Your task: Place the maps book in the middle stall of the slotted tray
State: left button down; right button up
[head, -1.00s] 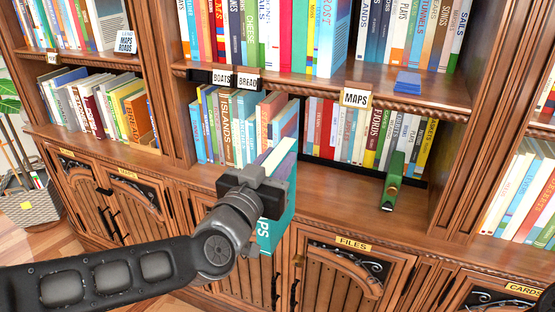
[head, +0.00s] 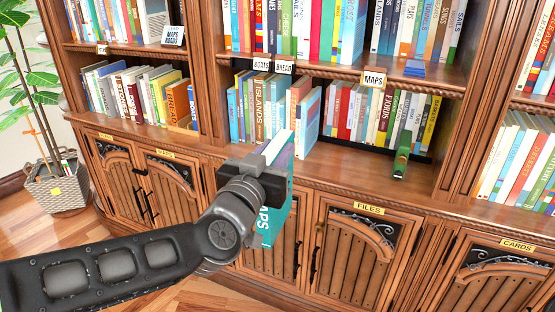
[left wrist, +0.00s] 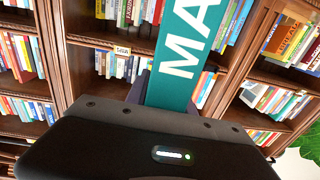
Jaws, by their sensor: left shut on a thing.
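The maps book (head: 274,218) is teal with white letters on its spine. It is held upright in front of the bookcase, its top edge showing above the gripper. My left gripper (head: 262,180) is shut on it and covers its middle. In the left wrist view, the teal spine (left wrist: 185,50) with large white letters rises from behind the gripper body. I do not see a slotted tray in either view. My right gripper is not in view.
The wooden bookcase is filled with books. A MAPS label (head: 374,79) hangs above a shelf bay with a green object (head: 401,162) near its front edge and bare shelf (head: 345,160) beside it. Cabinet doors (head: 350,245) lie below. A potted plant (head: 58,190) stands at the left.

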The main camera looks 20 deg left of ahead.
pick_arm(q)
jog(key=shift+w+a+r, duration=0.1)
jog(key=shift+a+r, duration=0.05)
jog(key=shift+r, duration=0.1)
jog(key=shift+w+y, duration=0.25)
jog(key=shift+y, duration=0.05)
jog(key=shift+w+a+f+n, duration=0.15)
jog(key=shift+w+f, duration=0.2)
jog(key=shift+w, duration=0.2)
jog(key=shift+w+a+f+n, duration=0.15)
jog(key=shift+w+f, duration=0.15)
jog(key=shift+w, duration=0.2)
jog(key=w+f, duration=0.3)
jog(key=f, duration=0.9)
jog(key=w+d+f+p, duration=0.1)
jog(key=w+f, duration=0.2)
jog(key=f, duration=1)
jog(key=shift+d, duration=0.2)
jog(key=shift+f, duration=0.1)
